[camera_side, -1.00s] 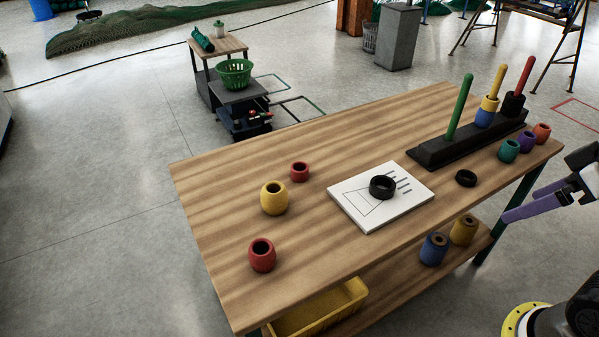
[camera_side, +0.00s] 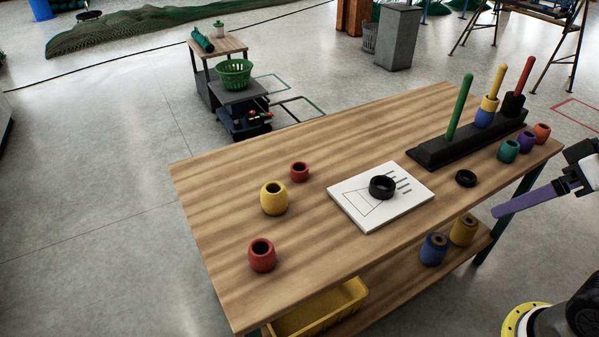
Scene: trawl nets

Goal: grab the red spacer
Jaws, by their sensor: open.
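Two red pieces stand on the left part of the table: a small, short red ring (camera_side: 299,172) towards the back, and a larger red barrel-shaped piece (camera_side: 262,255) near the front left. Both have a dark hole on top; the short one looks more like a spacer. My gripper (camera_side: 495,211) is at the right edge of the view, off the table's front right side. Its purple fingers point left and overlap in this view. It is open and holds nothing, far from both red pieces.
A yellow barrel (camera_side: 273,198) stands between the red pieces. A white board (camera_side: 345,212) carries a black ring (camera_side: 382,187); another black ring (camera_side: 466,178) lies right of it. A black peg rack (camera_side: 432,154) stands at the back right, with several coloured pieces nearby.

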